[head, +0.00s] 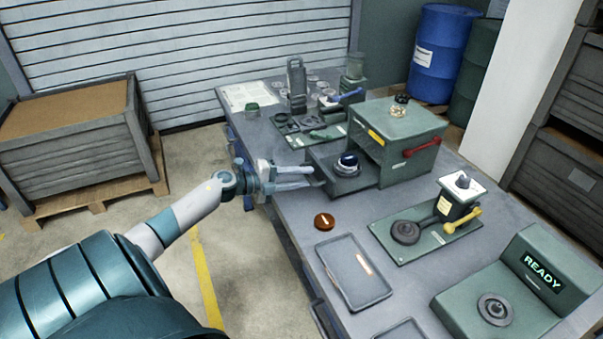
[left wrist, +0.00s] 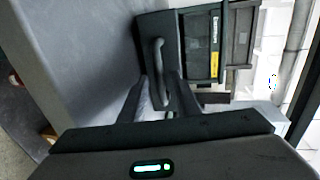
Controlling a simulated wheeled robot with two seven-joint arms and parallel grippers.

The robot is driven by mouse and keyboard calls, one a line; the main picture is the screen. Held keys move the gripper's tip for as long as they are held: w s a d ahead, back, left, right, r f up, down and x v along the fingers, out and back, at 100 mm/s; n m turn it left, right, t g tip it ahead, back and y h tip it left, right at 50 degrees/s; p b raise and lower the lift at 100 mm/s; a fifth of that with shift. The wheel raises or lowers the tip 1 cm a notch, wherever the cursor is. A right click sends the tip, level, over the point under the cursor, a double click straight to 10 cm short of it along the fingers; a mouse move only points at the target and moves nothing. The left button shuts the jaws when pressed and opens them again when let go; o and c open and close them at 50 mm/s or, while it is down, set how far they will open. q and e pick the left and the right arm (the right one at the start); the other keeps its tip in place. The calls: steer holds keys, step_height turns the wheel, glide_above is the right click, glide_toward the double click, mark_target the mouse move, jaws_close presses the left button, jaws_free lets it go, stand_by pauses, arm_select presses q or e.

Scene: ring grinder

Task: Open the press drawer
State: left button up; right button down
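The green press (head: 405,140) stands on the workbench, with a red lever on its front. Its drawer (head: 322,168) sticks out of the left side, and a dark round part with a metal ring (head: 347,165) sits in it. My left gripper (head: 318,177) reaches in from the left to the drawer's front face. In the left wrist view, the drawer's dark bar handle (left wrist: 160,68) points down between the two fingers (left wrist: 163,92). The fingers look apart, with a gap around the handle; contact cannot be made out. My right gripper is not in view.
A brown disc (head: 324,221) and a grey tray (head: 353,272) lie in front of the drawer. A green fixture plate (head: 425,240) and a console reading READY (head: 540,268) stand to the right. Fixtures and tools (head: 310,125) sit behind.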

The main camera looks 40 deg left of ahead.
arm_select(q)
steer(key=shift+s+a, duration=0.3)
steer(key=shift+s, duration=0.35)
steer(key=b+v, duration=0.3)
steer(key=v, duration=1.3)
steer(key=shift+b, duration=0.35)
